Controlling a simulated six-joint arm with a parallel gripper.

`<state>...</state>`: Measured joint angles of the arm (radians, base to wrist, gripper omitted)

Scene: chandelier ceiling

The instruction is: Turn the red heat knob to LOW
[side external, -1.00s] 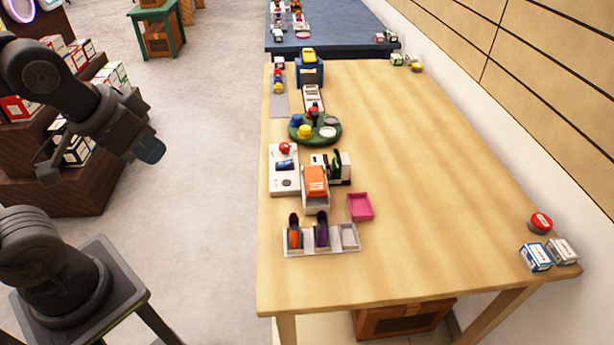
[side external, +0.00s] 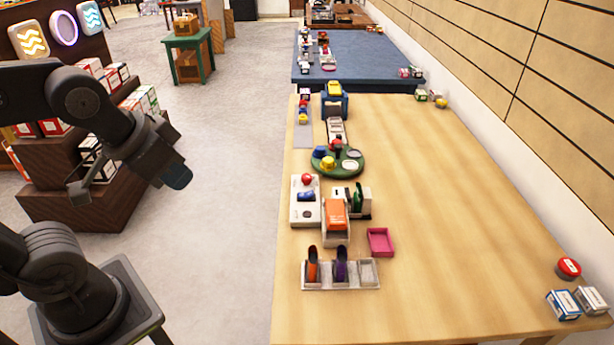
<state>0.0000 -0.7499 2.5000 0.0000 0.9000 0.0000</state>
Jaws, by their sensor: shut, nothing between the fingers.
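A white panel (side external: 305,215) lies near the left edge of the wooden table. A round red knob (side external: 307,179) sits at its far end, and a dark blue part (side external: 306,197) is just nearer on the panel. The knob's pointer and any LOW mark are too small to read. My gripper (side external: 76,196) hangs below my wrist at the left of the picture. It is away from the table, well left of the panel, and touches nothing there. It is small and dark; it appears shut and empty.
An orange-topped box (side external: 335,213) stands right beside the panel. A green turntable (side external: 340,162) is behind it, a three-part tray (side external: 340,283) in front, and a pink tray (side external: 380,242) to the right. A red button (side external: 568,267) is far right. The table's middle is clear.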

